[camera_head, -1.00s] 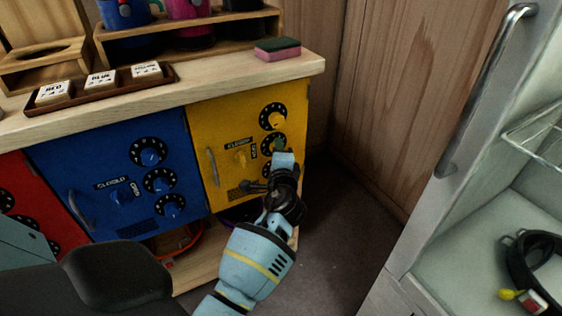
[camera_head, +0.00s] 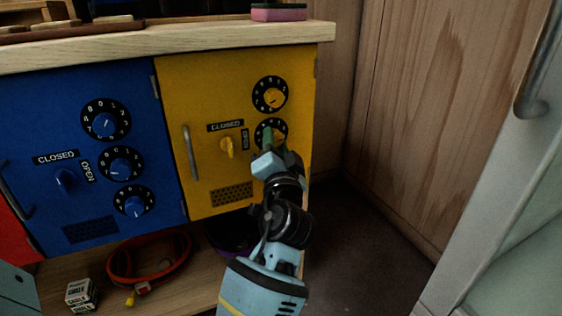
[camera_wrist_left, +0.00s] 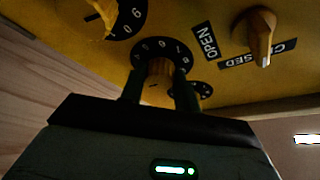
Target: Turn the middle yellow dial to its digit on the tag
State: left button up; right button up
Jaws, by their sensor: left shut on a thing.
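The yellow locker door (camera_head: 172,100) has a column of black dials with yellow knobs. The top yellow dial (camera_head: 270,94) is clear of my arm. The middle yellow dial (camera_head: 280,127) is partly covered by my left gripper (camera_head: 268,142). In the left wrist view the two dark fingers (camera_wrist_left: 160,82) are shut on the yellow knob of the middle dial (camera_wrist_left: 160,68), one on each side. The small bottom dial (camera_wrist_left: 203,90) shows behind the right finger there. The dial's setting is too small to read surely. No readable tag is in view. My right gripper is not in view.
A yellow open/closed handle (camera_head: 228,147) is left of the dials. A blue door (camera_head: 85,190) with its own dials stands to the left. A red strap (camera_head: 150,262) and a small box (camera_head: 81,294) lie on the shelf below. Wooden panels (camera_head: 415,100) stand to the right.

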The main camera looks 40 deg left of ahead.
pick_arm(q)
jog(key=shift+f+n+g+y+b, duration=0.1)
jog(key=shift+n+g+y+b, duration=0.15)
jog(key=shift+n+y+b, duration=0.7)
jog(key=shift+n+g+y+b, duration=0.15)
jog(key=shift+n+g+b, duration=0.1)
jog(key=shift+n, duration=1.3)
jog(key=o, duration=1)
jog(key=shift+c, duration=0.2)
